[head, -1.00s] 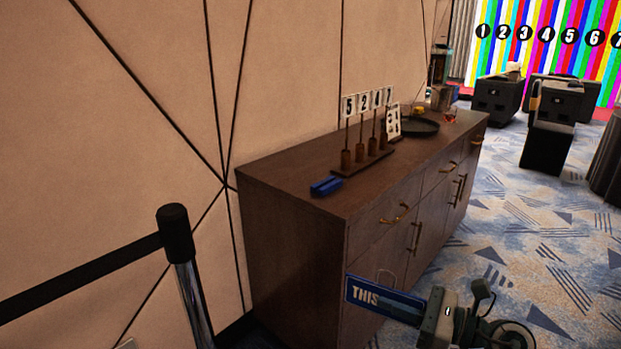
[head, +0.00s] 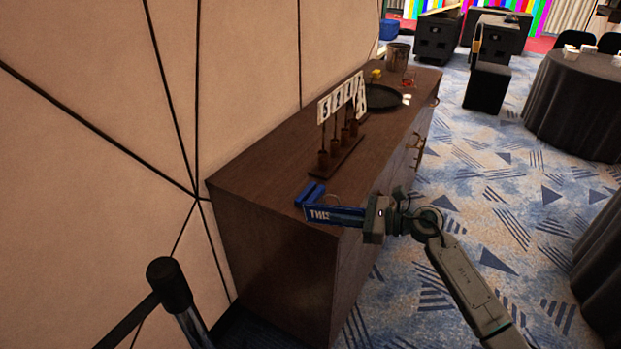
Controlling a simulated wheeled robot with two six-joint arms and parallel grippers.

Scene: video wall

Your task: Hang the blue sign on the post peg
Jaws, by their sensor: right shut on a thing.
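The blue sign (head: 322,214) has white letters that read "THIS"; the rest of its text is hidden by the gripper. My right gripper (head: 368,217) is shut on the sign's right end and holds it out to the left, in front of the sideboard's near end. The post (head: 167,278) is perhaps the black-topped belt post at the lower left, apart from the sign; I cannot make out a peg on it. My left gripper is not in view.
The dark wooden sideboard (head: 262,180) stands along the panelled wall. On it are a blue object (head: 308,192), a rack of number cards (head: 338,150) and a dark round tray (head: 383,97). Patterned carpet (head: 480,190) lies open to the right, with dark-draped tables beyond.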

